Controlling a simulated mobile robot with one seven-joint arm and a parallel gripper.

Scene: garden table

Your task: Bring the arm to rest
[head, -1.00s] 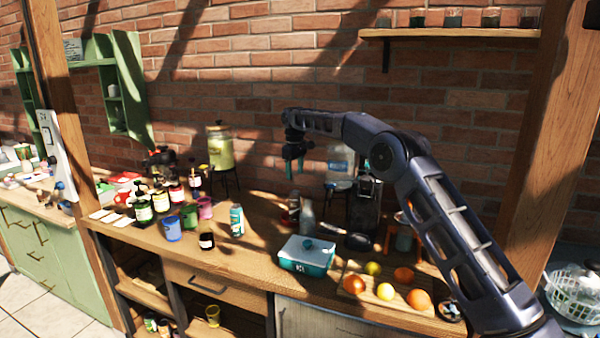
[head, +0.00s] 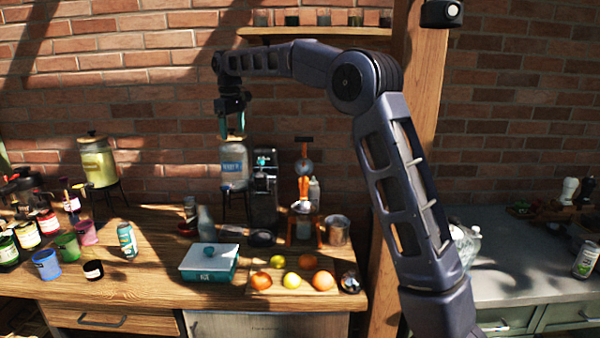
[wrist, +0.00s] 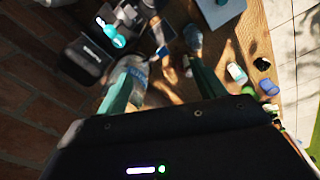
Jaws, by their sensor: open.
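My gripper (head: 232,120) hangs pointing down from my raised arm, above the back of the wooden table (head: 150,285). In the head view it is in front of the brick wall, and its fingers overlap the top of a glass drink dispenser (head: 234,165). In the wrist view the two teal fingers (wrist: 160,88) are spread wide apart with nothing held between them. The table with its bottles and machine lies below them there.
A teal-and-white box (head: 208,262) and several fruits (head: 291,280) are at the table's front. A coffee machine (head: 263,195) stands behind. Cups and bottles crowd the left. A wooden post (head: 425,75) rises behind my arm, with a grey counter (head: 515,265) to its right.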

